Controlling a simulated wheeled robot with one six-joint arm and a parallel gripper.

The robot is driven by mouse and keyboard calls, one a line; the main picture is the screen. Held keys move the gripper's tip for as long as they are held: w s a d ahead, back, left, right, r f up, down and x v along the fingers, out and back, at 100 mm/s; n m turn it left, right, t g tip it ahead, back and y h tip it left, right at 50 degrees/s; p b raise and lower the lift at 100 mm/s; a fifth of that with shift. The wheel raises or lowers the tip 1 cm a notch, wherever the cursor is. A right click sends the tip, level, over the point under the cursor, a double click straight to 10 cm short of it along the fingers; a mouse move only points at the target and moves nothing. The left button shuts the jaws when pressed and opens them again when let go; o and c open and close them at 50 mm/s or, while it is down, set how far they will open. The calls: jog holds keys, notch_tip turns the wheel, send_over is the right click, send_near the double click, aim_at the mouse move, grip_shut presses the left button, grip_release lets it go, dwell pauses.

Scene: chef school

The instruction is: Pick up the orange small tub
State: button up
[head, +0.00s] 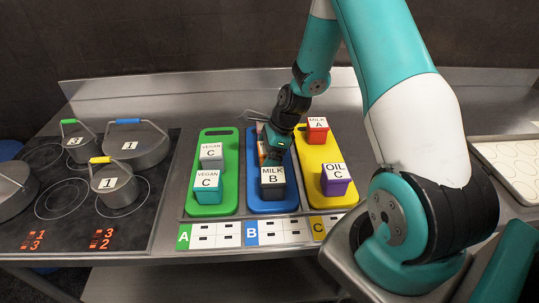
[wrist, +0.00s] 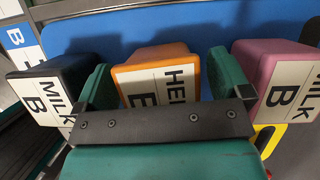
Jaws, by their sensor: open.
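The orange small tub (wrist: 156,55) stands on the blue board, with a white label starting "HE" that my gripper partly covers. My gripper (wrist: 158,84) is open in the wrist view, its green fingers on either side of the orange tub. I cannot tell whether they touch it. In the head view the orange tub (head: 261,151) is mostly hidden behind my gripper, which is over the middle of the blue board.
A black MILK B tub (wrist: 47,82) stands left of the fingers, a pink B tub (wrist: 276,72) right, both close. The blue board (head: 285,206) lies between a green board (head: 226,145) and a yellow board (head: 335,148) with tubs. Pots stand on the stove at left.

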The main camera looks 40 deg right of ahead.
jog(key=c, duration=1.1)
